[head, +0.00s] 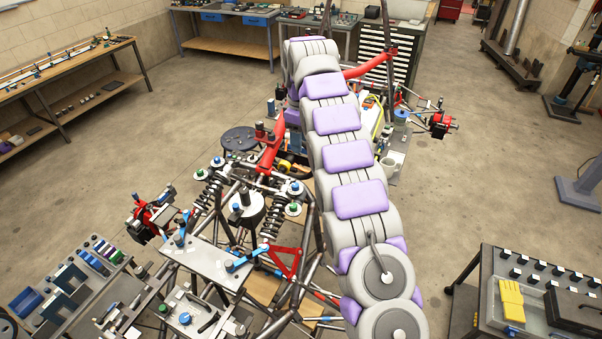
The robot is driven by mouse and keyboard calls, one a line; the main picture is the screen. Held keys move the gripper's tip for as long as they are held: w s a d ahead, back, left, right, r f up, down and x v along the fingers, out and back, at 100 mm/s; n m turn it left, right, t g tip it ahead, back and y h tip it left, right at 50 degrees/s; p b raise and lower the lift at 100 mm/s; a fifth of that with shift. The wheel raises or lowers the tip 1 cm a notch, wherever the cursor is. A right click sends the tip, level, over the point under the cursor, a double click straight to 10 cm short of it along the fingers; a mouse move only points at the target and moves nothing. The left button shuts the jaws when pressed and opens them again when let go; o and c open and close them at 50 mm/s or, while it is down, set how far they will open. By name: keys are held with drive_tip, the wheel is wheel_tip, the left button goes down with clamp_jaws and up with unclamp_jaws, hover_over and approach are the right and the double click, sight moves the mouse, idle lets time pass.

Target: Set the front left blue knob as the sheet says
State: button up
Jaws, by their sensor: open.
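A tube chassis (262,228) stands left of centre in the head view. Another blue knob (295,187) sits on the right-hand damper, above a green knob (293,208). I cannot tell from this view which end of the chassis is its front, nor read any knob's setting. No instruction sheet is clearly recognisable. My grey and purple arm crosses the middle and hides part of the chassis. My gripper is not visible.
A parts bench (68,310) stands at the lower left. A wooden workbench (95,58) is at the upper left. Open floor (475,150) lies right of the arm.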

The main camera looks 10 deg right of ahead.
drive_tip(key=a+f+b, duration=0.2)
drive_tip(key=a, duration=0.2)
drive_tip(key=b, duration=0.2)
hover_over(295, 184)
drive_tip(key=a, duration=0.2)
drive_tip(key=f, duration=1)
drive_tip(key=shift+s+d, duration=0.1)
drive_tip(key=shift+d, duration=0.1)
drive_tip(key=d+f, duration=0.2)
drive_tip(key=f, duration=0.2)
drive_tip(key=shift+d+f, duration=0.3)
drive_tip(key=shift+d, duration=0.1)
drive_tip(key=shift+f, duration=0.45)
drive_tip(key=shift+a, duration=1.2)
drive_tip(key=shift+c, duration=1.3)
drive_tip(key=shift+d, duration=0.85)
drive_tip(key=c, duration=0.5)
clamp_jaws()
drive_tip(key=shift+a+r, duration=0.1)
drive_tip(key=shift+a, duration=0.1)
